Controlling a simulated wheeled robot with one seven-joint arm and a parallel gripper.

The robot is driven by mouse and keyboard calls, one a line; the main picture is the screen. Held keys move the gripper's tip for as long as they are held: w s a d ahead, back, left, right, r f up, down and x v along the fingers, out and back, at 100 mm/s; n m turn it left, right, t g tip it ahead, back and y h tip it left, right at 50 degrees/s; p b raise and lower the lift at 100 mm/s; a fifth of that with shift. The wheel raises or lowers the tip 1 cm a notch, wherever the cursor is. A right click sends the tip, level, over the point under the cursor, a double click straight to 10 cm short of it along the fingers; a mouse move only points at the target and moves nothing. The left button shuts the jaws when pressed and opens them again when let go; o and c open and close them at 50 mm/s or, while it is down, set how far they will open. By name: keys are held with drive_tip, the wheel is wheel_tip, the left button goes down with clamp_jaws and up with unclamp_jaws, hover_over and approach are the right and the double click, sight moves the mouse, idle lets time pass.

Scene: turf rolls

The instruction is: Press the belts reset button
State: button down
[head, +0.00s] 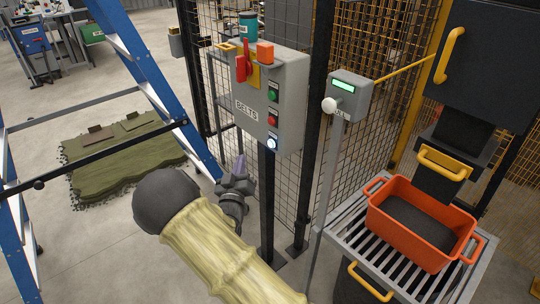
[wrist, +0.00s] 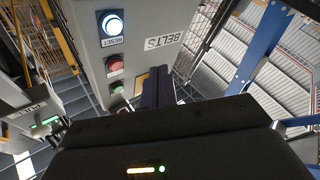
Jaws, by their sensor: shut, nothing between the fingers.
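The grey belts control box (head: 249,118) hangs on a black post and reads BELTS. The lit white-blue reset button (head: 271,143) is the lowest on its button face, below a red button (head: 272,119) and a green button (head: 272,95). In the wrist view the reset button (wrist: 112,24) glows at the upper left, with RESET printed beside it. My gripper (head: 240,162) is below and left of the box in the head view, fingers pointing up, shut and empty. In the wrist view its dark fingers (wrist: 155,86) show apart from the reset button.
A smaller grey box (head: 349,97) with a green display and white knob stands to the right. An orange crate (head: 405,238) sits on rollers. A blue ladder (head: 158,90) and a turf stack (head: 120,155) are at left. Wire fencing stands behind.

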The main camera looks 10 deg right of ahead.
sight(272, 143)
drive_tip(key=shift+a, duration=0.2)
drive_tip(key=shift+d, duration=0.1)
drive_tip(key=w+d, duration=0.4)
drive_tip(key=d, duration=0.3)
drive_tip(key=shift+w+d, duration=0.15)
drive_tip(key=shift+d, duration=0.1)
idle(2.2)
drive_tip(key=shift+w+d, duration=0.2)
drive_tip(key=shift+d, duration=0.1)
drive_tip(key=shift+w+d+b, duration=0.2)
drive_tip(key=shift+d+b, duration=0.15)
drive_tip(key=shift+d, duration=0.05)
idle(0.8)
drive_tip(key=shift+s+a, duration=0.45)
drive_tip(key=shift+a, duration=0.25)
